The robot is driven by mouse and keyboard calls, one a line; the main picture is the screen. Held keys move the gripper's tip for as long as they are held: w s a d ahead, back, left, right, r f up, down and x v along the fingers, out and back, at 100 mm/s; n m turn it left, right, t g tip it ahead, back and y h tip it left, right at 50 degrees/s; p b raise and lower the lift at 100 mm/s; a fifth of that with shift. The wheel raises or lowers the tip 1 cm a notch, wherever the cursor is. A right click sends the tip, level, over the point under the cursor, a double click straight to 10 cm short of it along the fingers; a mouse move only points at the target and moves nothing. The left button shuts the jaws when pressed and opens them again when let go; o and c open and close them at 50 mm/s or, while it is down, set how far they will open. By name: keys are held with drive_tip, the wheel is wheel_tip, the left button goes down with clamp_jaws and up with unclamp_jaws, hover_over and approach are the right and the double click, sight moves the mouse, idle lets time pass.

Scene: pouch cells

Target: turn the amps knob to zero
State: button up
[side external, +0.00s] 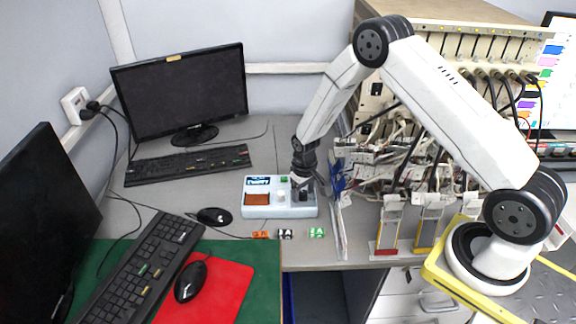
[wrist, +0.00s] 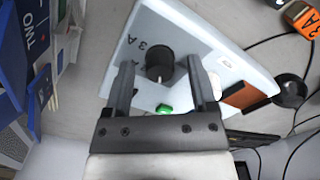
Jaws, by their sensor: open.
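The power supply (side external: 255,211) is a pale box on the desk, and it also shows in the wrist view (wrist: 185,30). Its black amps knob (wrist: 159,58) has a white pointer line and "A" and "3 A" marks beside it. My gripper (wrist: 160,78) is open, with one finger on each side of the black knob; I cannot tell whether they touch it. In the side view my gripper (side external: 303,185) points down over the box's right end and mostly hides that knob. A white knob (side external: 281,197) sits to its left, partly behind a finger in the wrist view.
A green button (wrist: 164,108) and an orange-brown display (wrist: 240,96) are on the box. Small labelled blocks (side external: 286,234) lie in front of it. Blue parts and a cable-filled rack (side external: 400,160) stand close on the right. A mouse (side external: 214,216) lies to the left.

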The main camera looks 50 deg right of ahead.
clamp_jaws()
drive_tip(key=shift+n, duration=0.4)
drive_tip(key=n, duration=1.1)
idle(0.4)
idle(0.5)
unclamp_jaws()
